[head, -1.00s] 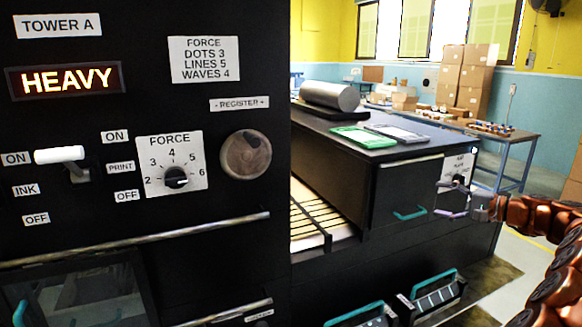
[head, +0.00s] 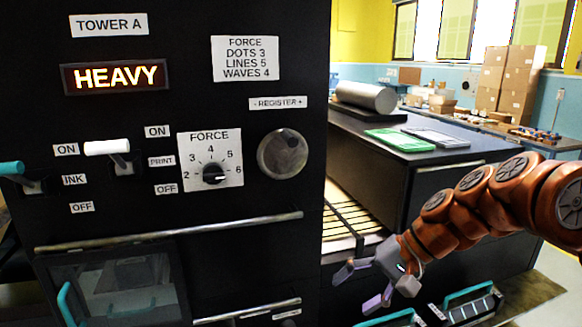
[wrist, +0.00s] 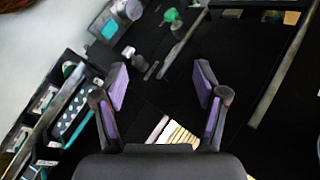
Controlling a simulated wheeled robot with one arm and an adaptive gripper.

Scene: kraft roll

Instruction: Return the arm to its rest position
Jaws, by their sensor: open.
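My gripper (head: 362,287) is open and empty. In the head view it hangs at the lower right of the black tower panel, in front of the slatted bed, with my copper-coloured arm reaching in from the right edge. In the wrist view the two purple-padded fingers (wrist: 160,88) stand apart with nothing between them. No contact between the gripper and the machine is visible.
The Tower A panel (head: 300,215) carries a lit HEAVY sign (head: 115,77), a force dial (head: 215,173), a register knob (head: 283,154) and a white-handled switch (head: 107,148). A rail (head: 170,232) juts below. A dark cabinet (head: 385,190) bears a grey roll (head: 366,96) and a green frame (head: 400,140).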

